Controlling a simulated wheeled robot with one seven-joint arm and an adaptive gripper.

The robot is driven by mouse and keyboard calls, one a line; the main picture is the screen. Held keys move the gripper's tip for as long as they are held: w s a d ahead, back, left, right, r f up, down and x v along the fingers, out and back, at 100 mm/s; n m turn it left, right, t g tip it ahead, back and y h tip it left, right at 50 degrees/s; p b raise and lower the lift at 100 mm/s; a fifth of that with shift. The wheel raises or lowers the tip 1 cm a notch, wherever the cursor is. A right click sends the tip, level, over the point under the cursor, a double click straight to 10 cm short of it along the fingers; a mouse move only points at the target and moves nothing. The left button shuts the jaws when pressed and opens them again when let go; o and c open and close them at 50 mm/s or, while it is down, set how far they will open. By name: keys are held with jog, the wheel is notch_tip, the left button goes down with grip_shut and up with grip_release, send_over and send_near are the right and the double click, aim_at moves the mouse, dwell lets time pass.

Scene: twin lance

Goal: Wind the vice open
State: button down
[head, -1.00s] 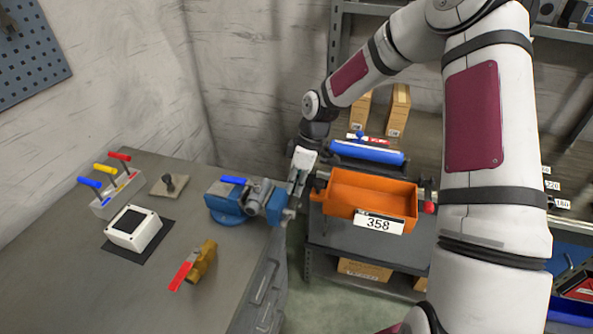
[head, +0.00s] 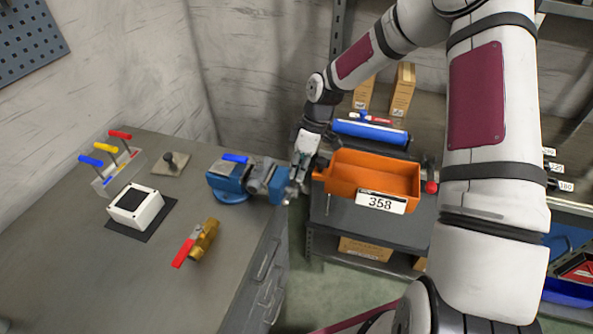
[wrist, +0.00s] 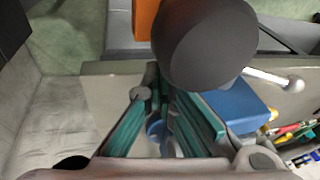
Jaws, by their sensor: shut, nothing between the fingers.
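The blue vice (head: 229,184) stands near the right edge of the grey bench in the head view, with a grey metal jaw and screw part at its right. Its blue body (wrist: 238,106) also shows in the wrist view. My gripper (head: 294,184) is at the vice's right end, close to its screw end; contact cannot be told. In the wrist view my gripper (wrist: 160,95) has teal-padded fingers, shut with nothing held. A large dark round knob (wrist: 205,45) is close to the camera, and a silver rod with a ball end (wrist: 280,80) shows right of it.
An orange bin (head: 372,180) marked 358 stands just right of my gripper. The bench also holds a red-handled brass valve (head: 203,240), a white box (head: 136,206), a lever block (head: 118,172) and a small knobbed plate (head: 171,163). Bare bench (head: 110,280) lies at the front.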

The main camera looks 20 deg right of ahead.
jog(key=shift+f, duration=0.2)
jog(key=shift+s+a+f+m+g+y+b, duration=0.15)
jog(key=shift+f+g+y+b, duration=0.75)
jog(key=shift+b, duration=0.45)
jog(key=shift+w+d+f+m+g+y+b, duration=0.15)
jog(key=shift+f+g+y+b, duration=0.45)
jog(key=shift+g+b, duration=0.6)
jog(key=shift+s+a+r, duration=0.1)
jog(key=shift+s+r, duration=0.05)
jog(key=shift+r, duration=0.1)
